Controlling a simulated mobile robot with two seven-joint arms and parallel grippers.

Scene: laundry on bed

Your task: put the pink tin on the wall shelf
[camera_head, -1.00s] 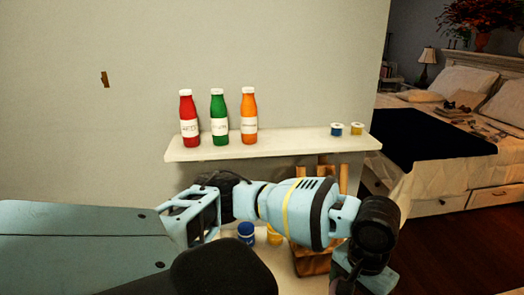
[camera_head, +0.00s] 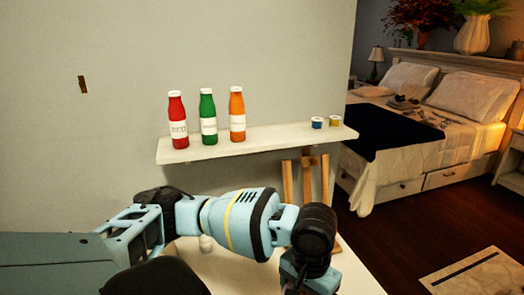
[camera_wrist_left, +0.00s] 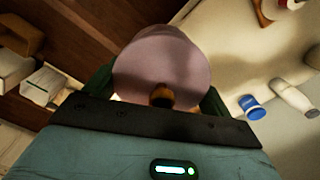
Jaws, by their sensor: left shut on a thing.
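The pink tin (camera_wrist_left: 165,62) is between the fingers of my left gripper (camera_wrist_left: 157,92) in the left wrist view, and the gripper is shut on it. In the head view my left arm crosses the lower middle below the shelf; its gripper and the tin are hidden or out of frame there. The white wall shelf (camera_head: 245,146) holds a red bottle (camera_head: 178,122), a green bottle (camera_head: 208,118) and an orange bottle (camera_head: 237,115) on its left half. A blue tin (camera_head: 317,123) and a yellow tin (camera_head: 335,121) stand near its right end. My right gripper is not in view.
The shelf top between the orange bottle and the blue tin is clear. A white table (camera_head: 358,277) lies below, with a blue-lidded jar (camera_wrist_left: 250,107) and a white bottle (camera_wrist_left: 293,98) on it. A wooden easel-like frame (camera_head: 307,178) stands beneath the shelf. A bed (camera_head: 400,172) is at right.

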